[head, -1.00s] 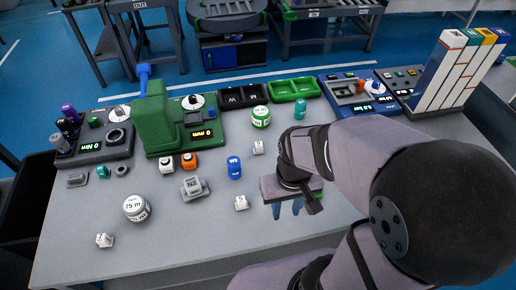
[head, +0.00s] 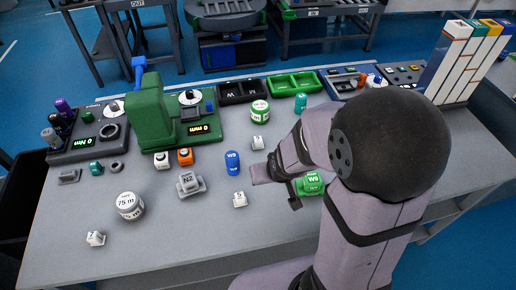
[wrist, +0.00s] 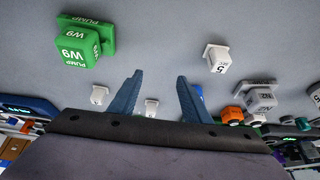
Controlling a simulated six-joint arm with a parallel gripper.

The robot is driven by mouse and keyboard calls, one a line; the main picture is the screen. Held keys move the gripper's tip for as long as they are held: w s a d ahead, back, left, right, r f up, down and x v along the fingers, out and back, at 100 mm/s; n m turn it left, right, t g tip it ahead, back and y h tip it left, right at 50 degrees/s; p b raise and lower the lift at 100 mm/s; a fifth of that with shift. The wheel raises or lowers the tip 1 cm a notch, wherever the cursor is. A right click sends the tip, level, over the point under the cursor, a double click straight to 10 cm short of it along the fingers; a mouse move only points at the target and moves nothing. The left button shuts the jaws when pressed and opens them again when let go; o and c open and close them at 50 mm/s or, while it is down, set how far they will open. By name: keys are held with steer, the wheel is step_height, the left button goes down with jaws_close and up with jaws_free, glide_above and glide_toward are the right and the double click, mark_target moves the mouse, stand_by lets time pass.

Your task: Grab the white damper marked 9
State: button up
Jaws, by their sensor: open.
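No white piece reads clearly as 9. Small white blocks stand on the table: one marked 5 (head: 239,199), also in the wrist view (wrist: 216,58), one (head: 257,142) beyond my gripper with an unclear mark, one (head: 95,238) at front left, and one (head: 163,161) beside an orange block. The wrist view shows two small white blocks, one left of the fingers (wrist: 100,95) and one between them (wrist: 152,107), with marks unreadable. My gripper (wrist: 160,92) is open and empty.
A green pump marked W9 (head: 311,184) stands close to my wrist, also in the wrist view (wrist: 78,45). A blue W9 cylinder (head: 233,163), a grey N2 block (head: 188,182) and a white 75 m cylinder (head: 129,205) stand left.

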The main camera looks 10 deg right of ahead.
mark_target(259, 142)
steer(key=w+f+t+b, duration=0.1)
steer(key=w+t, duration=0.1)
steer(key=w, duration=0.1)
steer(key=w+f+t+b, duration=0.1)
steer(key=w+t+b, duration=0.1)
steer(key=w, duration=0.2)
steer(key=w+f+t+b, duration=0.1)
steer(key=w+t+b, duration=0.1)
steer(key=w+t, duration=0.1)
steer(key=shift+w+d+f, duration=0.15)
steer(key=shift+w+d, duration=0.05)
steer(key=shift+w, duration=0.35)
steer(key=shift+w+r+t+b, duration=0.4)
steer(key=shift+w+t+b, duration=0.15)
steer(key=shift+t, duration=0.15)
steer(key=shift+p+x, duration=0.65)
steer(key=shift+x, duration=3)
steer(key=shift+d, duration=0.15)
jaws_close()
